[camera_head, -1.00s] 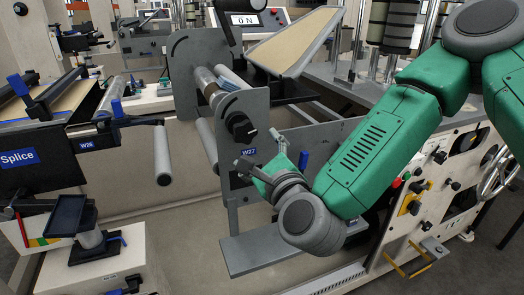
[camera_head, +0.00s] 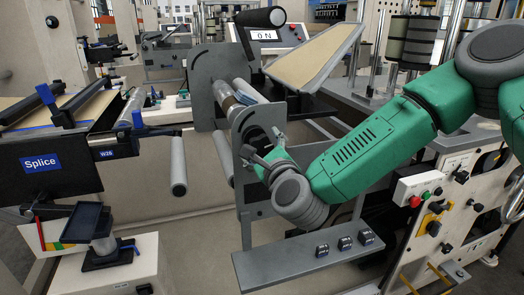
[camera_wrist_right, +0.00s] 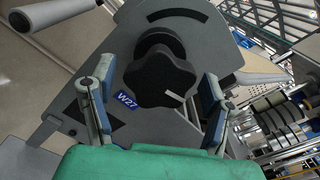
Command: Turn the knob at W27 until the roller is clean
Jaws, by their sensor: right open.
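The black lobed knob (camera_wrist_right: 160,78) sits on a grey side plate (camera_wrist_right: 195,25), beside the blue W27 label (camera_wrist_right: 125,99) in the right wrist view. My right gripper (camera_head: 261,146) is open in front of the knob. In the right wrist view its two fingers stand on either side of the knob, with visible gaps, so it is not gripped. In the head view the knob is partly hidden by the gripper. A brownish roller (camera_head: 226,97) and a pale grey roller (camera_head: 248,91) run behind the plate; their surface condition is too small to tell. My left gripper is out of view.
A grey shelf (camera_head: 285,262) with several small dark blocks lies below my right gripper. A grey roller (camera_head: 178,166) sticks out at the left, near the Splice table (camera_head: 50,182). A control panel with buttons (camera_head: 418,192) stands at the right.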

